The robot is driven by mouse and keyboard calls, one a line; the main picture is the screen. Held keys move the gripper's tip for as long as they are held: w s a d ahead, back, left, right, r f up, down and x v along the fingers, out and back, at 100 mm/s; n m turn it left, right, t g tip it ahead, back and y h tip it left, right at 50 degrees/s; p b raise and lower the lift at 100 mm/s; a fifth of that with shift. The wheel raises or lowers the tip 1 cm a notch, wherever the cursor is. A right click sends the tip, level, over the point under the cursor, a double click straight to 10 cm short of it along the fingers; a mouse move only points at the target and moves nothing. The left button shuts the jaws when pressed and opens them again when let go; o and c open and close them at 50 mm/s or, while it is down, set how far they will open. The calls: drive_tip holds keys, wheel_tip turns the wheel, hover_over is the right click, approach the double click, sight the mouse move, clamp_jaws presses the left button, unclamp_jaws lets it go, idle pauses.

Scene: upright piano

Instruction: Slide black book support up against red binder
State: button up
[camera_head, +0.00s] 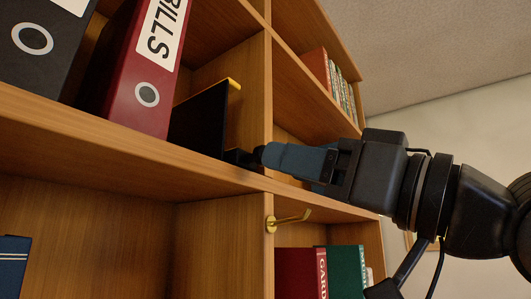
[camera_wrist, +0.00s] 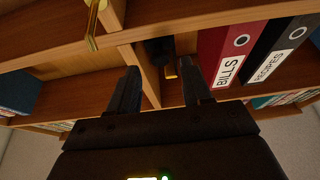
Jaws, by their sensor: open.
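The black book support (camera_head: 200,118) stands upright on the shelf, with a yellow tab at its upper right corner. It is right of the red binder (camera_head: 152,75), labelled BILLS; whether they touch is unclear. The red binder also shows in the wrist view (camera_wrist: 224,62). My gripper (camera_head: 252,156) is at the shelf's front, by the support's lower right end. In the wrist view, my gripper (camera_wrist: 160,82) has its two fingers spread apart, with a wooden divider's edge showing between them. The support is mostly hidden there; contact with a finger cannot be told.
A black binder (camera_head: 42,40) stands left of the red one. A vertical divider (camera_head: 258,90) rises close right of the support. A brass hook (camera_head: 290,221) sticks out below the shelf. Red (camera_head: 300,272) and green (camera_head: 345,265) books stand in the lower compartment.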

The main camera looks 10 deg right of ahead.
sight(215, 133)
drive_tip(key=p+x, duration=0.1)
drive_tip(key=x, duration=0.4)
drive_tip(key=shift+w+a+r, duration=0.2)
drive_tip(key=shift+c, duration=0.2)
clamp_jaws()
